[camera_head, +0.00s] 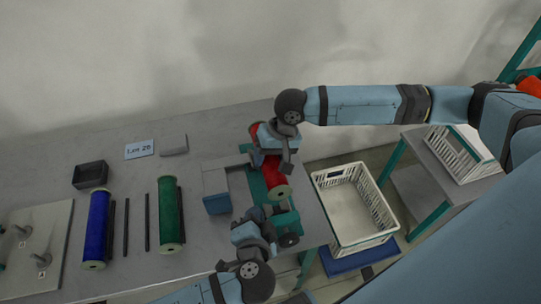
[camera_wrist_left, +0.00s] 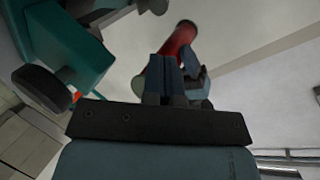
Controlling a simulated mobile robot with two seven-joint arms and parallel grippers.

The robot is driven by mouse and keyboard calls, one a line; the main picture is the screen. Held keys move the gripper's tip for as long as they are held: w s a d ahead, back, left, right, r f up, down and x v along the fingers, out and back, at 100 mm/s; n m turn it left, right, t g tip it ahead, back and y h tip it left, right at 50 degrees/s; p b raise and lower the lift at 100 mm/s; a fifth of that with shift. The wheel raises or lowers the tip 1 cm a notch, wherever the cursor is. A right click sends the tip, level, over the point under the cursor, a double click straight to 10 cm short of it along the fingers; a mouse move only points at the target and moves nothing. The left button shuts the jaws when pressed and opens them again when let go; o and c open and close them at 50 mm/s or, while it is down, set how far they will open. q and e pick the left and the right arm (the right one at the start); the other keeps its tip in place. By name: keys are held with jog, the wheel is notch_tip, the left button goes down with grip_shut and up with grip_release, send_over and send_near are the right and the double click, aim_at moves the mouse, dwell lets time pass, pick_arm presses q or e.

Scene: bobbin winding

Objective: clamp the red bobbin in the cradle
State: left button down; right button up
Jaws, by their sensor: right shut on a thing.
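The red bobbin (camera_head: 274,180) lies in or just over the teal cradle (camera_head: 257,187) at the table's right edge; I cannot tell if it is fully seated. My right gripper (camera_head: 277,152) is shut on the bobbin from above, near its middle. My left gripper (camera_head: 268,213) is low beside the near end of the cradle, next to a dark round knob (camera_head: 288,240). In the left wrist view the bobbin (camera_wrist_left: 178,45) shows behind my left fingers (camera_wrist_left: 180,62), with the teal cradle (camera_wrist_left: 75,50) and knob (camera_wrist_left: 42,90) at left. The left finger gap is unclear.
A blue bobbin (camera_head: 96,230) and a green bobbin (camera_head: 171,215) lie to the left, with dark rods between. A grey block with a blue front (camera_head: 217,203) stands left of the cradle. A white crate (camera_head: 350,205) stands beyond the table's right edge.

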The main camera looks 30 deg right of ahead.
aim_at(217, 202)
pick_arm(q)
jog(key=a+f+m, duration=0.1)
jog(key=a, duration=0.1)
jog(key=a+f+m+t+y, duration=0.1)
jog(key=a+f, duration=0.1)
jog(key=a, duration=0.1)
jog(key=a+f+m+t+y, duration=0.1)
jog(key=a+f, duration=0.1)
jog(key=shift+a+f+m, duration=0.15)
jog(key=shift+m, duration=0.15)
jog(key=shift+w+a+f+t+y, duration=0.2)
jog(key=shift+a+t+y, duration=0.1)
jog(key=shift+a+t, duration=0.2)
jog(key=shift+r+x, duration=0.2)
jog(key=shift+x, duration=0.85)
jog(key=shift+r+x, duration=0.2)
jog(key=shift+x, duration=0.85)
jog(key=shift+r+x, duration=0.2)
jog(key=shift+x, duration=0.85)
jog(key=shift+w+d, duration=0.15)
jog(key=shift+w, duration=0.05)
jog(key=shift+r+x, duration=0.2)
jog(key=shift+x, duration=0.75)
jog(key=shift+r+x, duration=0.15)
jog(key=shift+x, duration=0.85)
jog(key=shift+r+x, duration=0.2)
jog(key=shift+x, duration=0.75)
jog(key=shift+w+d, duration=0.1)
pick_arm(e)
jog(key=shift+f, duration=2.95)
